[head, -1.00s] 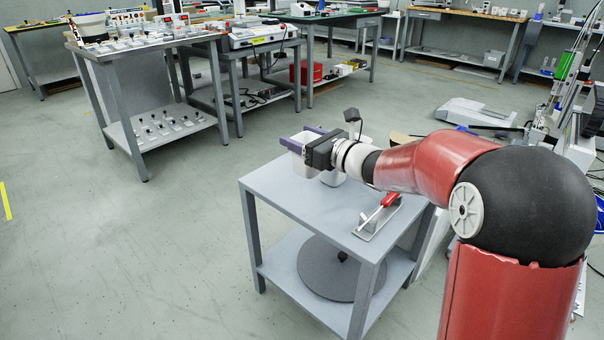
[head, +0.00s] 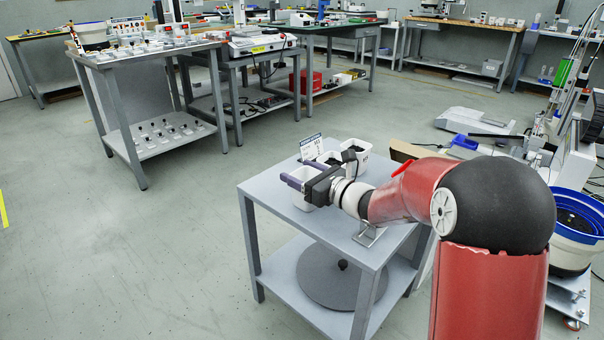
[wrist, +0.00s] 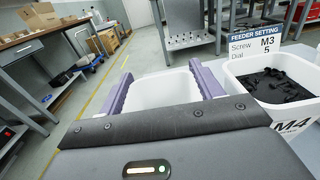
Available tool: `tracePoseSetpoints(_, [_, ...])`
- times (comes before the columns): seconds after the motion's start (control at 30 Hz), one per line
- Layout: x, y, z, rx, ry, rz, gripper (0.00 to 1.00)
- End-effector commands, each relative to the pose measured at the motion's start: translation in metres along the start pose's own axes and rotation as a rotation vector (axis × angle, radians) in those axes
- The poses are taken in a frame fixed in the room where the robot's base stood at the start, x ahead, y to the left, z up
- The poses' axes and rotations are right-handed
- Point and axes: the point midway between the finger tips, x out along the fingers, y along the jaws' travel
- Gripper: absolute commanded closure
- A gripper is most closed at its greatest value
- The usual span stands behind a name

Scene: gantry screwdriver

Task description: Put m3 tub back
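A white tub (head: 303,198) is between the two purple fingers of my gripper (head: 302,173) at the left front of the grey cart top. In the wrist view my gripper (wrist: 163,90) has a finger along each side of this tub (wrist: 160,90); its inside looks empty and white. Its label is hidden, so I cannot read whether it is the M3 tub. I cannot tell whether its base touches the cart. A feeder setting card (wrist: 268,42) reading Screw M3, dial 5 stands behind, beside a white M4 tub (wrist: 243,92) of dark screws.
The grey cart (head: 262,187) also holds another white tub (head: 358,146) at the back and a metal stand (head: 369,236) at the right front, partly behind my arm. Open floor lies left of the cart. A blue-rimmed bowl feeder (head: 577,225) stands at right.

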Motion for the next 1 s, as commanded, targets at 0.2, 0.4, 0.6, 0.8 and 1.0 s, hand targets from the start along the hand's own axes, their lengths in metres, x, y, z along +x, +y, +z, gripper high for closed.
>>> tracePoseSetpoints(0.2, [0.0, 0.0, 0.0, 0.0, 0.0, 0.0, 0.15])
tracePoseSetpoints(0.4, [0.0, 0.0, 0.001, 0.0, 0.0, 0.0, 0.15])
tracePoseSetpoints(0.6, [-0.017, -0.001, 0.003, 0.0, 0.0, -0.003, 0.15])
tracePoseSetpoints(0.8, [-0.061, -0.001, 0.003, 0.0, 0.001, -0.005, 0.15])
tracePoseSetpoints(1.0, [-0.099, -0.001, 0.003, 0.0, 0.0, -0.003, 0.15])
